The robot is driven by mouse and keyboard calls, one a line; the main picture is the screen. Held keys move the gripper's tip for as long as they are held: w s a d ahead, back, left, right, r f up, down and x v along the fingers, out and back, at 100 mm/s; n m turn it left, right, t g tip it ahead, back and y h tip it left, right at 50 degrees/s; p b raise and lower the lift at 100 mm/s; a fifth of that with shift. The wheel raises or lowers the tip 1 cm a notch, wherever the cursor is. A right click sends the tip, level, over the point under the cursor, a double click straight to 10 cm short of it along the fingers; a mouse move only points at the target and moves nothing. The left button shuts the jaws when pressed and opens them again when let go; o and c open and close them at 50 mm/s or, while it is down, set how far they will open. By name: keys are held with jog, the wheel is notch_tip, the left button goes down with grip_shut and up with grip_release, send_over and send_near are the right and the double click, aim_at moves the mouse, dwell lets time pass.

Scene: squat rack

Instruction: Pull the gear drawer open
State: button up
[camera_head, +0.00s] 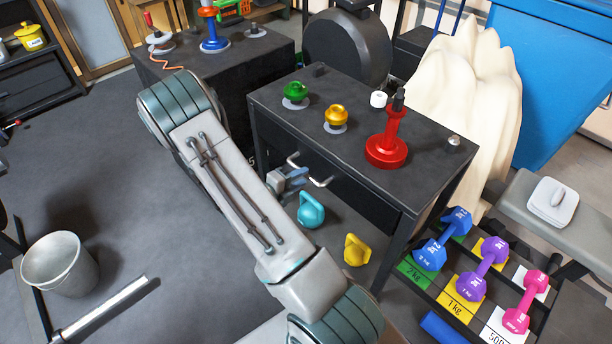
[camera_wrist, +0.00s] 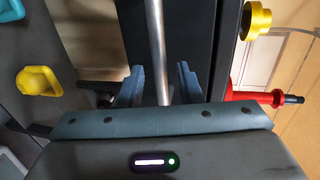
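The gear drawer (camera_head: 362,192) is the dark front under the top of the black table; it looks shut. Its silver bar handle (camera_head: 321,182) sticks out from the front, and my gripper (camera_head: 298,174) is at it, covering its middle. In the wrist view the handle (camera_wrist: 155,35) runs between the two blue-grey fingers of my gripper (camera_wrist: 161,82). The fingers are open, one on each side of the bar, with a visible gap to each. The drawer's inside is hidden.
On the table top (camera_head: 290,127) stand a green knob (camera_head: 295,91), a yellow knob (camera_head: 336,114) and a red post (camera_head: 386,149). Teal (camera_head: 311,210) and yellow (camera_head: 356,250) kettlebells sit on the floor below. A dumbbell rack (camera_head: 455,285) is at right. The floor at left is mostly clear.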

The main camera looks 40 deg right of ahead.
jog(key=shift+x, duration=1.5)
jog(key=shift+c, duration=0.2)
